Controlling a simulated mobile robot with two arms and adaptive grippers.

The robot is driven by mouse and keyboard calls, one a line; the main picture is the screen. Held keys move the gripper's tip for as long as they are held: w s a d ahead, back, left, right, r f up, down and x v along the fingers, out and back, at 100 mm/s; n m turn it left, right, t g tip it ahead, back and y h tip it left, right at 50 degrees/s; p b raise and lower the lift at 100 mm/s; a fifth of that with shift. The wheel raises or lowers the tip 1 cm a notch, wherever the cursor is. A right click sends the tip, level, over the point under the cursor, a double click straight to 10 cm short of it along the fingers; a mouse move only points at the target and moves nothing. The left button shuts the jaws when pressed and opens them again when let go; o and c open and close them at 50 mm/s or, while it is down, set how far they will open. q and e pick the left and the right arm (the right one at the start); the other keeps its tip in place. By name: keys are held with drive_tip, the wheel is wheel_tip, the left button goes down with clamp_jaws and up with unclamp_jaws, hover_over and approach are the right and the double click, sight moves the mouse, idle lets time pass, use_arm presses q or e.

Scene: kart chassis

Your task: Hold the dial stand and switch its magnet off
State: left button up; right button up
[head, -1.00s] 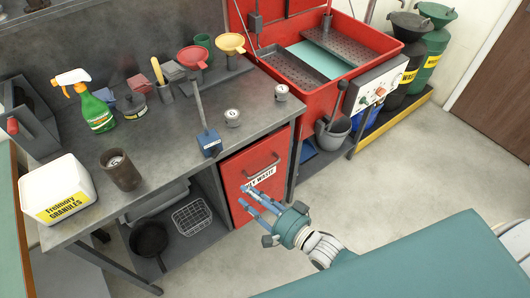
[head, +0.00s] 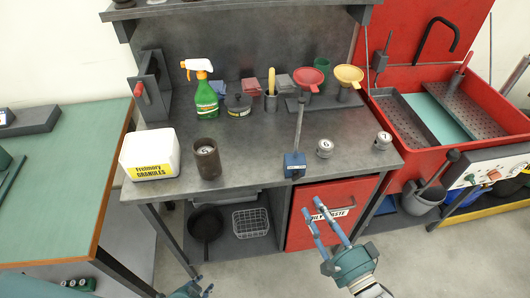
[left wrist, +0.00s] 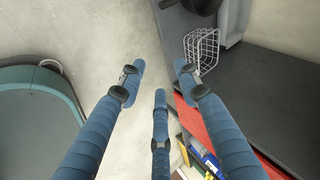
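The dial stand (head: 294,164) stands on the grey bench near its front edge, with a blue block base and an upright grey rod. Its magnet switch is too small to make out. My right gripper (head: 325,205) is open and empty in front of the red cabinet, below and to the right of the stand, apart from it. My left gripper (head: 193,290) is at the bottom edge of the head view, mostly cut off. In the left wrist view its fingers (left wrist: 158,75) are spread with nothing between them. The stand is not in the left wrist view.
Two round metal pieces (head: 325,148) (head: 383,140) sit right of the stand. A brown cup (head: 206,160) and a white granules box (head: 150,154) stand left. The red cabinet (head: 320,222) and wire basket (head: 251,222) are below the bench. A red wash basin (head: 430,160) stands right.

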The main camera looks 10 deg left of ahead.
use_arm(q)
drive_tip(key=w+d+r+m+t+h, duration=0.25)
drive_tip(key=w+r+m, duration=0.45)
drive_tip(key=w+r, duration=0.45)
wheel_tip(320, 180, up, 40)
drive_tip(key=m+t+h, duration=0.3)
drive_tip(key=m+h, duration=0.7)
drive_tip(key=m, duration=1.6)
hover_over(294, 156)
drive_tip(key=shift+w+y, duration=0.25)
drive_tip(key=shift+w, duration=0.15)
clamp_jaws()
use_arm(e)
drive_tip(key=shift+o, duration=0.2)
